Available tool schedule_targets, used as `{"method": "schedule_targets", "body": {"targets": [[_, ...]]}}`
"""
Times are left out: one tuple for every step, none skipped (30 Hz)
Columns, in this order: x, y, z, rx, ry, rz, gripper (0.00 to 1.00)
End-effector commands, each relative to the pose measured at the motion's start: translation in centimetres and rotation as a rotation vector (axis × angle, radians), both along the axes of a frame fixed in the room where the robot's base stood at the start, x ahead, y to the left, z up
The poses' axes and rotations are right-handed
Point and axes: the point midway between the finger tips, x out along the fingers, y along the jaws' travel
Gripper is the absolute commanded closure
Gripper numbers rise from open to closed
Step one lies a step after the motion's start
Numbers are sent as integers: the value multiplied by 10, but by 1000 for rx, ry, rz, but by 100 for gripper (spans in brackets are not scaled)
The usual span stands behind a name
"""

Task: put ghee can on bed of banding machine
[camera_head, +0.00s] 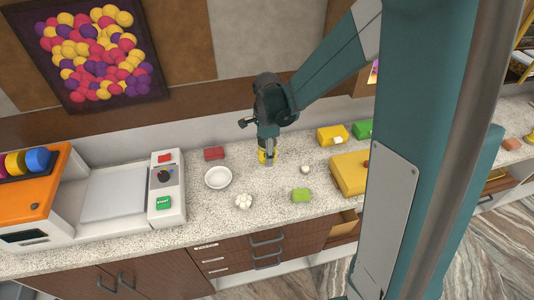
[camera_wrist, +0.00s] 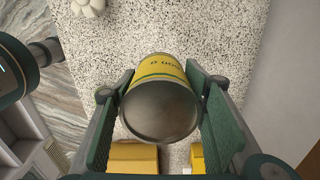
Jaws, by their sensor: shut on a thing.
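The ghee can (camera_wrist: 160,100) is a yellow can with a green band and a bare metal end. In the wrist view it sits between the two fingers of my gripper (camera_wrist: 160,106), which is shut on it. In the head view the can (camera_head: 263,156) shows in small part under my gripper (camera_head: 267,152), over the counter right of the white bowl. I cannot tell whether it touches the counter. The banding machine (camera_head: 60,205) stands at the left, orange and white. Its flat grey bed (camera_head: 112,194) is empty, left of a panel with red and green buttons.
Speckled counter (camera_head: 270,215) is clear near the front.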

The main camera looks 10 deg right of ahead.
Motion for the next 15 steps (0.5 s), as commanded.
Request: {"method": "schedule_targets", "body": {"targets": [[0,0,0,0,0,0,79],[0,0,0,0,0,0,79],[0,0,0,0,0,0,79],[0,0,0,0,0,0,79],[0,0,0,0,0,0,79],[0,0,0,0,0,0,79],[0,0,0,0,0,0,79],[0,0,0,0,0,0,79],[0,0,0,0,0,0,79],[0,0,0,0,0,0,79],[0,1,0,0,0,1,79],[1,1,0,0,0,2,79],[1,2,0,0,0,3,79],[2,3,1,0,0,5,79],[3,5,1,0,0,8,79]]}}
